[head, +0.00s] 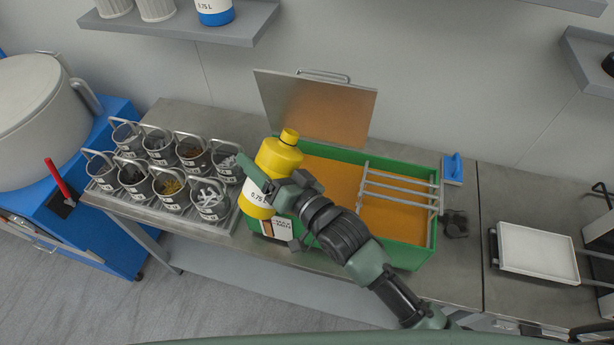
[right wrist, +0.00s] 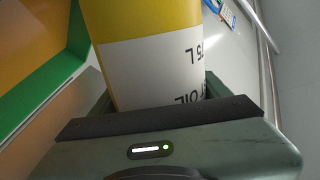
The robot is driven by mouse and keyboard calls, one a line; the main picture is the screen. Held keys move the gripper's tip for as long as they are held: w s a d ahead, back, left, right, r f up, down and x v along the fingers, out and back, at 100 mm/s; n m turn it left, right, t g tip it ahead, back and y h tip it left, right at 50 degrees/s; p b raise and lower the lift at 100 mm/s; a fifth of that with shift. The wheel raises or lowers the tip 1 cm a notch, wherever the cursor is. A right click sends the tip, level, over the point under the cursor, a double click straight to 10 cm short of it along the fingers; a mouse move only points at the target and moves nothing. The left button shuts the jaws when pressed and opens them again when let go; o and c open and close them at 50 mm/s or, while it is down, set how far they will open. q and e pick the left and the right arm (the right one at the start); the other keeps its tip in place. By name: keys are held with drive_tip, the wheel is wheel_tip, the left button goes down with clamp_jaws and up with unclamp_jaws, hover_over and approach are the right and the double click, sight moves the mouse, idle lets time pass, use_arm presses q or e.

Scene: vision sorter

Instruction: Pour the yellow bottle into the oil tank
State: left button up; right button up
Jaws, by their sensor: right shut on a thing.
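The yellow bottle (head: 278,160) has a white label and a yellow cap. In the head view it is nearly upright with a slight tilt, in front of the left end of the oil tank. My right gripper (head: 272,192) is shut on it around the label. In the right wrist view the bottle (right wrist: 150,60) fills the middle, label text upside down. The oil tank is a green box (head: 407,254) with orange-brown oil inside and its lid (head: 316,108) raised at the back. The tank's green wall (right wrist: 50,85) shows at the left of the wrist view. My left gripper is not in view.
A rack (head: 232,222) of several metal cups with small parts stands left of the tank. A metal bar grid (head: 400,187) lies across the tank's right half. A white tray (head: 537,250) sits further right. Shelves (head: 180,30) hang above at the back.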

drive_tip(key=shift+s+a+m+b, duration=0.15)
drive_tip(key=shift+m+b, duration=0.3)
drive_tip(key=shift+m, duration=0.35)
drive_tip(key=shift+s+a+f+m+b, duration=0.15)
drive_tip(key=shift+f+m+b, duration=0.45)
drive_tip(key=shift+b, duration=0.1)
drive_tip(key=shift+s+a+f+m+b, duration=0.1)
drive_tip(key=shift+a+f+m+b, duration=0.05)
drive_tip(key=shift+f+m+b, duration=0.55)
drive_tip(key=shift+s+a+f+m+b, duration=0.15)
drive_tip(key=shift+f+m+b, duration=0.3)
drive_tip(key=shift+b, duration=0.3)
idle(0.5)
drive_tip(key=shift+s+a+f+m+b, duration=0.1)
drive_tip(key=shift+m+b, duration=0.35)
drive_tip(key=shift+m, duration=0.3)
idle(0.8)
drive_tip(key=shift+w+d+f+m+p, duration=0.1)
drive_tip(key=shift+w+d+m+p, duration=0.35)
drive_tip(key=shift+m, duration=0.35)
idle(2.2)
